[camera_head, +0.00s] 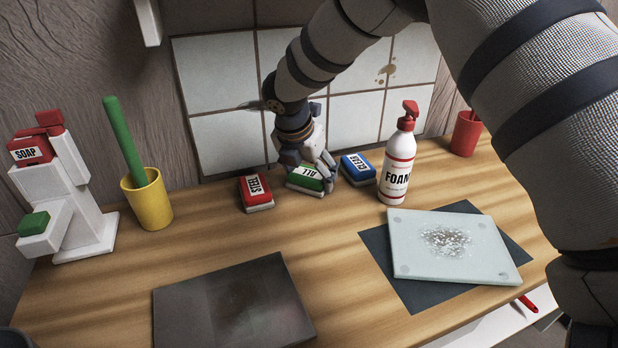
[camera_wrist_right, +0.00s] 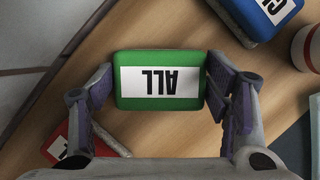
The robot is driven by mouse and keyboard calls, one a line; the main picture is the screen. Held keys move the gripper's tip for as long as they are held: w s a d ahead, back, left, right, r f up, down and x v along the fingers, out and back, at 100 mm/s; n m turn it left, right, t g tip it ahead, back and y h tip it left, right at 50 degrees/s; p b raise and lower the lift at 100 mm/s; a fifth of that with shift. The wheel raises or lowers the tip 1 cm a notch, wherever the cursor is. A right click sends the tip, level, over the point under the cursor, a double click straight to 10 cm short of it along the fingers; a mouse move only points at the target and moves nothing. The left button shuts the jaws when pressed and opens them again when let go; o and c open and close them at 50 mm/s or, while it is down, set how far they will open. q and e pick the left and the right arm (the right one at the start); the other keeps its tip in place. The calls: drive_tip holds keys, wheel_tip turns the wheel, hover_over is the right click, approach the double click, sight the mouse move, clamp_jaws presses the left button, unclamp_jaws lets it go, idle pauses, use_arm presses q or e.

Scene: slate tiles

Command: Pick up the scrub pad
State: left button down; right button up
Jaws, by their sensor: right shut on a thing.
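A green scrub pad (camera_head: 305,180) labelled ALL lies between a red pad (camera_head: 256,193) labelled STEEL and a blue pad (camera_head: 358,168), near the tiled wall. My right gripper (camera_head: 314,176) points down over the green pad and partly hides it. In the right wrist view the green pad (camera_wrist_right: 160,80) sits between the two purple-padded fingers of the right gripper (camera_wrist_right: 160,95), which is shut on it. I cannot tell whether the pad is clear of the counter. My left gripper is not in view.
A foam bottle (camera_head: 397,165) stands right of the pads. A glass board (camera_head: 450,247) lies on a dark mat (camera_head: 384,262). A dark plate (camera_head: 232,305) lies in front. A yellow cup (camera_head: 148,200) with a green-handled tool and a soap dispenser (camera_head: 72,200) stand left.

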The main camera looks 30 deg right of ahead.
sight(313, 169)
drive_tip(key=shift+r, duration=0.3)
drive_tip(key=r, duration=0.3)
drive_tip(key=shift+s+r+p, duration=0.2)
drive_tip(key=shift+r+p, duration=0.1)
drive_tip(key=s+a+r+p, duration=0.2)
drive_tip(key=s+r, duration=0.6)
drive_tip(key=s, duration=0.5)
drive_tip(key=shift+s+r, duration=0.3)
drive_tip(key=shift+r, duration=0.05)
drive_tip(key=o, duration=0.5)
drive_tip(key=c, duration=0.4)
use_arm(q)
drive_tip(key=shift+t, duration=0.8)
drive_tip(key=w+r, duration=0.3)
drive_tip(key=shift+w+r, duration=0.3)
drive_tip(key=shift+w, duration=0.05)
use_arm(e)
drive_tip(key=shift+w, duration=0.15)
